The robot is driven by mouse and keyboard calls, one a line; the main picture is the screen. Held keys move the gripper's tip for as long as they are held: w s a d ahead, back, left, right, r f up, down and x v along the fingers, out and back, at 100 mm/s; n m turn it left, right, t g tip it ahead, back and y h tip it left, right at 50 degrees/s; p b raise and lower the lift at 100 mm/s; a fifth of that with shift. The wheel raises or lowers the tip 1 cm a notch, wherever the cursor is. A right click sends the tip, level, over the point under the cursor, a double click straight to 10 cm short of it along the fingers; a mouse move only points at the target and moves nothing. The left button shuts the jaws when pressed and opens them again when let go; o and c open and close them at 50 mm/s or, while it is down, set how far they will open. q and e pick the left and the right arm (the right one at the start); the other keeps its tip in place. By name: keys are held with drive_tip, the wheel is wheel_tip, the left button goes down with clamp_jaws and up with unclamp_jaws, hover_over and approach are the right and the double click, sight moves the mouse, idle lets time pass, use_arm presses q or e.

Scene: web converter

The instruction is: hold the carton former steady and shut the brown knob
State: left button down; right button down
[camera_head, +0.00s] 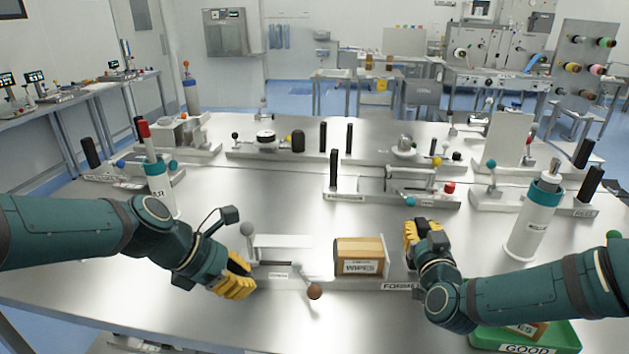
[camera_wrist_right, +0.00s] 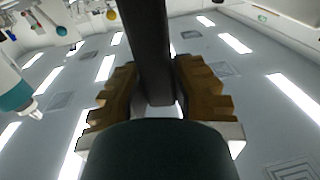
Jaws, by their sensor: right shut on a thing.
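The carton former (camera_head: 278,283) stands at the near middle of the table in the head view, with a brown-and-white carton marked WIPES (camera_head: 359,258) on it. Its brown knob (camera_head: 314,291) is on the end of a short lever that points toward me. My left gripper (camera_head: 240,276) is at the former's left end, apart from the brown knob; its finger gap is not clear. My right gripper (camera_head: 421,236) is at the former's right end. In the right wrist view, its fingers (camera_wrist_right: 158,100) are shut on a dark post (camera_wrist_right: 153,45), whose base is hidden.
A grey ball knob (camera_head: 247,229) rises at the former's left. A green tray marked GOOD (camera_head: 570,334) lies under my right forearm. A white cylinder with a teal band (camera_head: 533,220) stands at right. Other fixtures with black posts (camera_head: 333,172) line the table behind.

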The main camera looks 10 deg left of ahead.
drive_tip(key=shift+f, duration=0.1)
idle(0.4)
drive_tip(key=c, duration=0.9)
unclamp_jaws()
drive_tip(key=shift+o, duration=0.2)
drive_tip(key=shift+r, duration=0.2)
drive_tip(key=s, duration=0.7)
drive_tip(key=shift+s+d, duration=0.2)
drive_tip(key=shift+d, duration=0.2)
